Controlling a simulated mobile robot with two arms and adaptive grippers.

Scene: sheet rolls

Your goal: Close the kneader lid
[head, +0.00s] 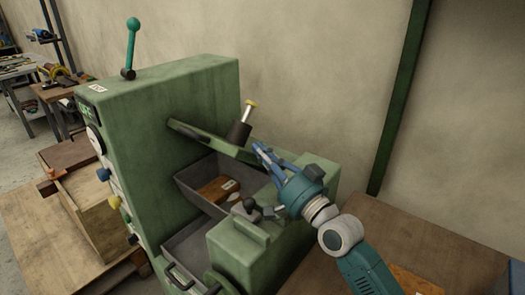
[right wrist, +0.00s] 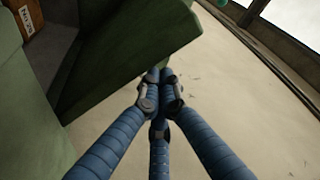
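The kneader is a green machine (head: 178,82) with a dark trough (head: 190,180) in its middle. Its lid (head: 190,132) shows as a narrow green slab standing up at a slant over the trough, so the trough is open. My left gripper is out of view.
A brown block (head: 217,189) lies in the trough, and a grey tray (head: 190,243) is below. A teal-knobbed lever (head: 132,48) stands on top. A green post (head: 400,95) runs up the wall at right. A brown tabletop (head: 420,235) is at lower right.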

